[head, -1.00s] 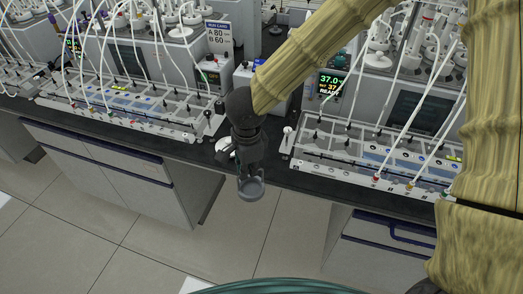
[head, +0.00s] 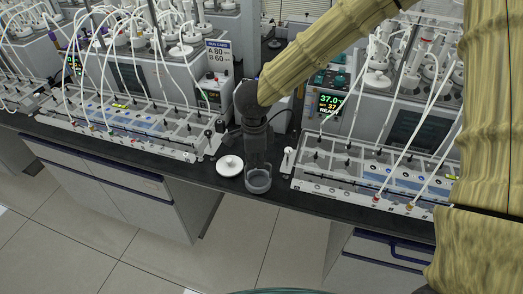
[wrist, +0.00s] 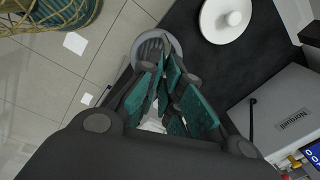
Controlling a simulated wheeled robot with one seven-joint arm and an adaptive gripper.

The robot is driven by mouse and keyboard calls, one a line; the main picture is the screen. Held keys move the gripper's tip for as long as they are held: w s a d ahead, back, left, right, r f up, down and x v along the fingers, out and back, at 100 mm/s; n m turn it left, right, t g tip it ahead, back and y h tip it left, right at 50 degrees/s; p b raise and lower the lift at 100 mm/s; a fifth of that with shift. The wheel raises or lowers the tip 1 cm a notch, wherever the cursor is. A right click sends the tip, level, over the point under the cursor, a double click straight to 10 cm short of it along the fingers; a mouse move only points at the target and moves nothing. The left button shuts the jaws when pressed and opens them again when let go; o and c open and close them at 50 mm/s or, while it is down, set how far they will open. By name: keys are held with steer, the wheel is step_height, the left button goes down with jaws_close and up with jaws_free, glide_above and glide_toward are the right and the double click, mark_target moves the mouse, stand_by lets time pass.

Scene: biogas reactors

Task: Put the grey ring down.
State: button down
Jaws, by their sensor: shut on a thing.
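The grey ring (head: 258,182) is a short, round, cup-like piece at the tips of my gripper (head: 257,161), which is shut on it. In the head view it appears at the front edge of the dark bench top (head: 205,172). In the wrist view the ring (wrist: 158,42) shows beyond the teal-padded fingers of my gripper (wrist: 166,72), overlapping the border between bench and floor. The fingers hide part of it. I cannot tell whether it touches the bench.
A white round lid with a knob (head: 230,165) lies just left of the ring. Tube racks stand on the left (head: 120,120) and right (head: 365,175). A display unit (head: 330,103) stands behind on the right. The bench strip between the racks is narrow.

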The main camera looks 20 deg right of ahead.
steer(key=w+d+f+p, duration=0.3)
steer(key=w+f, duration=0.1)
steer(key=w, duration=0.2)
steer(key=shift+d, duration=0.4)
steer(key=shift+s+f, duration=0.1)
steer(key=shift+f, duration=0.05)
steer(key=c, duration=1.6)
jaws_free()
steer(key=r, duration=0.4)
steer(key=r+b, duration=0.1)
steer(key=r, duration=0.3)
steer(key=s+r, duration=0.1)
steer(key=r, duration=0.3)
steer(key=shift+a+b, duration=0.1)
steer(key=shift+b, duration=0.3)
